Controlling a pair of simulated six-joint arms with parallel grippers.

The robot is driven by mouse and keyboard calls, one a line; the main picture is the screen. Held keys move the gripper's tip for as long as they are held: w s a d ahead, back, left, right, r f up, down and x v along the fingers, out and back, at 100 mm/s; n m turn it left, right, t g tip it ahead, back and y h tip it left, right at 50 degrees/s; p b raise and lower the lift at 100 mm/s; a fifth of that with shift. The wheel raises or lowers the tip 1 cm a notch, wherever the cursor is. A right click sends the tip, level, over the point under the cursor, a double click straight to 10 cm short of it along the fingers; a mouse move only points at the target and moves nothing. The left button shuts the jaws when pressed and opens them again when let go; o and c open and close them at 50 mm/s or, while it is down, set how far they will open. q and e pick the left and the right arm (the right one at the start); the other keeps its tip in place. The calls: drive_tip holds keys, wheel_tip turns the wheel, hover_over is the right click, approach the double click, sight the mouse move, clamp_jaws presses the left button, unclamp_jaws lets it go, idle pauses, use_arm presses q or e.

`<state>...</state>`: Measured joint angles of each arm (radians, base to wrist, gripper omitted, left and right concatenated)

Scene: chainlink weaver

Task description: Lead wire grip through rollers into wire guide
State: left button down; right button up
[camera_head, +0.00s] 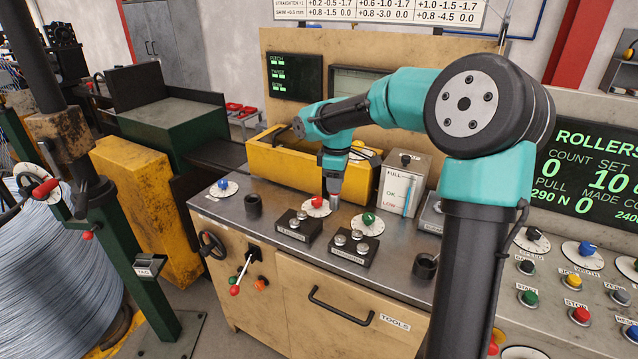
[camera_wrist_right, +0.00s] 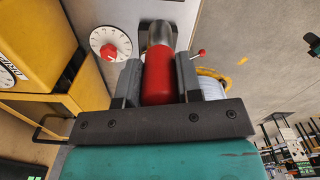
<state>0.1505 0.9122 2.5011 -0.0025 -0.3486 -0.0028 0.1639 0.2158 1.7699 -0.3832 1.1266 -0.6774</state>
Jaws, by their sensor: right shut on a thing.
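My right gripper (camera_head: 334,192) points down over the metal bench top, beside a red dial knob (camera_head: 317,203). In the wrist view its two grey fingers (camera_wrist_right: 158,82) are shut on a red cylinder (camera_wrist_right: 159,78) with a metal end; I cannot tell whether this is the wire grip. A dark block lies past that end. Two dark blocks with silver rollers (camera_head: 298,225) (camera_head: 349,244) sit on the bench. I cannot single out the wire guide. My left gripper is not in view.
A yellow open bin (camera_head: 285,168) and a gauge box (camera_head: 404,180) stand behind the blocks. Dark cups (camera_head: 254,205) (camera_head: 425,266) stand on the bench. A red-tipped lever (camera_head: 236,289) sticks out in front. A green post (camera_head: 140,265) stands left, with a floor gap before the bench.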

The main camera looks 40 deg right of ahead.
drive_tip(key=shift+w+a, duration=0.1)
drive_tip(key=shift+w, duration=0.1)
idle(0.4)
drive_tip(key=w+a, duration=0.4)
drive_tip(key=w, duration=0.6)
drive_tip(key=w+a, duration=0.4)
drive_tip(key=w, duration=0.6)
drive_tip(key=shift+a, duration=0.35)
idle(1.2)
idle(0.3)
